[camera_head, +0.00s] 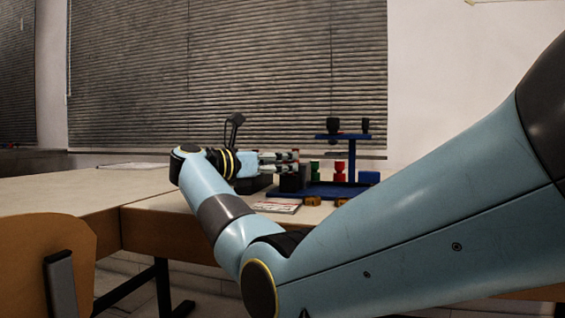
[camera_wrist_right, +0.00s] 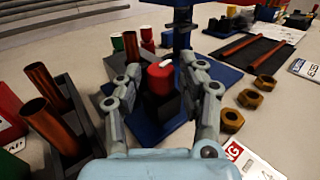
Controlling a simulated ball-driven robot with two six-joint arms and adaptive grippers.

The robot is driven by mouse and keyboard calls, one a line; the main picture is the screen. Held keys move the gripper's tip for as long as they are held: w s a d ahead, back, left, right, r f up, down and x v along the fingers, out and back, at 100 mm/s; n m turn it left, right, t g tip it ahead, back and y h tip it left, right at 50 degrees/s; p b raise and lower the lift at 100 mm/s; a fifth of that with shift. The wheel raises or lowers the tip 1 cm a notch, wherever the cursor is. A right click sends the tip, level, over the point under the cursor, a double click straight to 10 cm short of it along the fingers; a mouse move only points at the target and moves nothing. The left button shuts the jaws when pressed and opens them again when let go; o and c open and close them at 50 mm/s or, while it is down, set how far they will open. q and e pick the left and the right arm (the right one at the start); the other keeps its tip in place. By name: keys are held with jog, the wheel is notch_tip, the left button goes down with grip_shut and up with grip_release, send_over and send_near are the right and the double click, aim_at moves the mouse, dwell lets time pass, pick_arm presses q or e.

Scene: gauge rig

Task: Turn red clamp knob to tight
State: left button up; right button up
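The red clamp knob (camera_wrist_right: 160,80) with a white mark on its top sits on a black block (camera_wrist_right: 160,106) in the right wrist view. The block stands on a blue base (camera_wrist_right: 212,72). My right gripper (camera_wrist_right: 161,68) is open, with one finger on each side of the knob and a visible gap at both sides. In the head view my right gripper (camera_head: 284,161) reaches in from the left over the black block (camera_head: 290,183), and its fingers mostly hide the knob. My left gripper is in neither view.
A blue stand (camera_head: 352,160) with an upper shelf rises just beyond the knob. Green (camera_head: 315,170) and red (camera_head: 339,172) pieces stand near it. Copper tubes (camera_wrist_right: 46,125) stand in a dark rack to the left. Brass nuts (camera_wrist_right: 231,119) and a paper (camera_wrist_right: 252,160) lie to the right.

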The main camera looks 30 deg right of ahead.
jog(key=a, duration=1.1)
jog(key=shift+s+a, duration=0.2)
jog(key=shift+a, duration=0.15)
jog(key=shift+w, duration=0.1)
